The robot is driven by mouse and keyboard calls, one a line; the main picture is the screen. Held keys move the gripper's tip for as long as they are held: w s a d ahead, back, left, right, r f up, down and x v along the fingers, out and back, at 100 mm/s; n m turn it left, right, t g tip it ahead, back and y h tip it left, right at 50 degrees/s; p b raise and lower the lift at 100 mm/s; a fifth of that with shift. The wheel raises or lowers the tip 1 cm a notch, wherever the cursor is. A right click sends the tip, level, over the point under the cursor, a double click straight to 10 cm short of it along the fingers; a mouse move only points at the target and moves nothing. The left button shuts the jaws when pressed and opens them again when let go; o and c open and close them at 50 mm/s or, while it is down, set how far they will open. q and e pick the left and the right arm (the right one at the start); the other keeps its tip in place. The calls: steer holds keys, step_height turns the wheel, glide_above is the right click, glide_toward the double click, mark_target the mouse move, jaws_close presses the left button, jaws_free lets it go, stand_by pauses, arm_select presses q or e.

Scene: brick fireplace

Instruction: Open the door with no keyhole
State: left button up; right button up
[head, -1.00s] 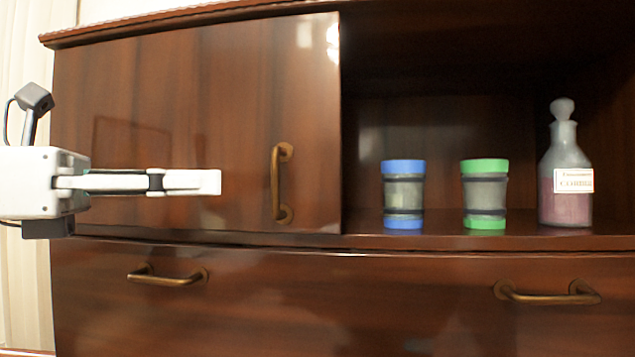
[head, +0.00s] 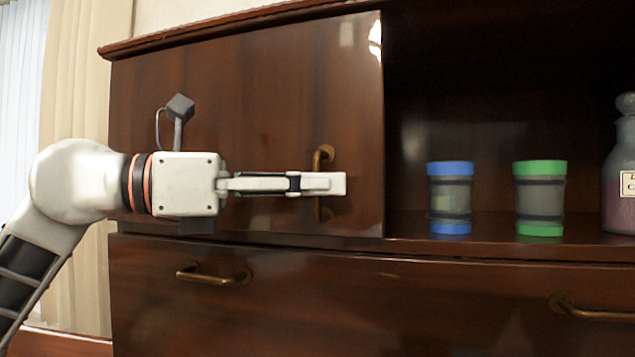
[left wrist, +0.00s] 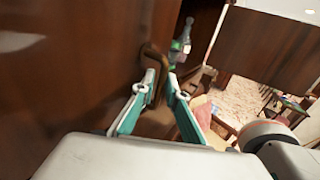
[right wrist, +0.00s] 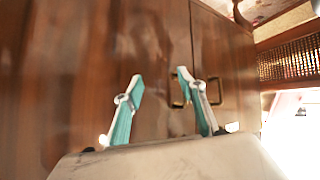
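The dark wooden cabinet door (head: 240,100) is at the upper left of the head view. It looks shut, and I see no keyhole on it. Its upright brass handle (head: 323,156) is near its right edge. My left gripper (head: 328,183) is level with the handle and covers its middle. In the left wrist view, the fingers of my left gripper (left wrist: 157,86) are apart, with the handle (left wrist: 152,54) between or just beyond their tips; contact is unclear. My right gripper (right wrist: 167,84) is open and empty, facing wooden panels with brass handles (right wrist: 178,90).
Right of the door is an open shelf with a blue-capped jar (head: 450,197), a green-capped jar (head: 540,197) and a stoppered bottle (head: 620,175). Below is a drawer front (head: 400,310) with brass handles (head: 215,276). A curtain (head: 78,150) hangs at the left.

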arm_select(q)
jaws_close()
